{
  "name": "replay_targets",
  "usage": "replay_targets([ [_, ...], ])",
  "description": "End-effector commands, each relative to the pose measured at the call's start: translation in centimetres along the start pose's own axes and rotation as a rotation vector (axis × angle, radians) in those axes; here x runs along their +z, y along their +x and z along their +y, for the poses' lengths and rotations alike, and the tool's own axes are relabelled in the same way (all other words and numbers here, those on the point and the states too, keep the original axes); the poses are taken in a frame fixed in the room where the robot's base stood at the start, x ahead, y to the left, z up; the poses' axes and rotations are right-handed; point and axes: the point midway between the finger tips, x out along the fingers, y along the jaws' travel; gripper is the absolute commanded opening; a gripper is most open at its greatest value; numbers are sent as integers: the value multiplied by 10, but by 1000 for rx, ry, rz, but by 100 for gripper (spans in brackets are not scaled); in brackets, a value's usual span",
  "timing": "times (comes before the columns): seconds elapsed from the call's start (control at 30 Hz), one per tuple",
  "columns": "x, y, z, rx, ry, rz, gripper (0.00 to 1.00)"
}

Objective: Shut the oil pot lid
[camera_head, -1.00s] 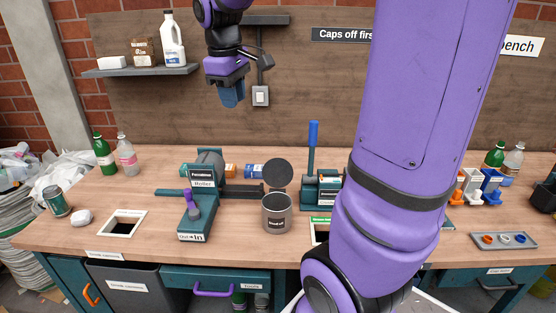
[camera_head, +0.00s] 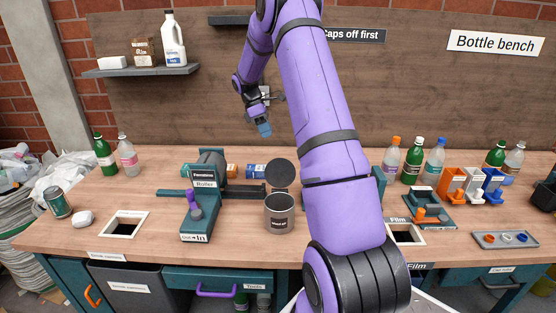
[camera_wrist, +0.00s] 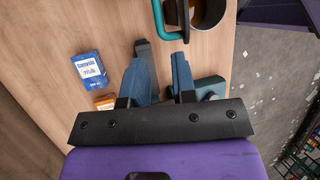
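The oil pot (camera_head: 279,214) is a grey metal can with a small label, standing upright on the bench. Its round dark lid (camera_head: 280,174) stands raised at the back of the rim, so the pot is open. My gripper (camera_head: 264,130) hangs in the air above the back of the bench, above and slightly left of the lid, apart from it. In the wrist view my gripper (camera_wrist: 160,62) has its two blue fingers apart with nothing between them. A round open vessel, apparently the pot (camera_wrist: 210,12), is cut off at the top right there.
The teal roller (camera_head: 195,205) stands left of the pot, its bar reaching toward it. Blue and orange boxes (camera_head: 256,170) lie behind. My arm hides the bench right of the pot. Bottles (camera_head: 412,160) stand further right. A square opening (camera_head: 125,226) is at the left.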

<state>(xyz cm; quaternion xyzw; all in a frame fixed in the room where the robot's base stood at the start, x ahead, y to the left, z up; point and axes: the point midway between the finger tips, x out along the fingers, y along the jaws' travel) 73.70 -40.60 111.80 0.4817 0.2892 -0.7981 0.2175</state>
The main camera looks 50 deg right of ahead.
Motion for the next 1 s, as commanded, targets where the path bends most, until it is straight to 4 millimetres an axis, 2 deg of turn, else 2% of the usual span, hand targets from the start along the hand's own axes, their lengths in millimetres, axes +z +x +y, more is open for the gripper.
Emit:
replay_targets([
  [0.27,1,28,3,-9,-7,-4,25],
  [0.5,1,71,2,-10,-7,-4,25],
  [0.7,1,98,2,-8,-6,-4,25],
  [1.0,1,112,2,-6,-6,-3,25],
])
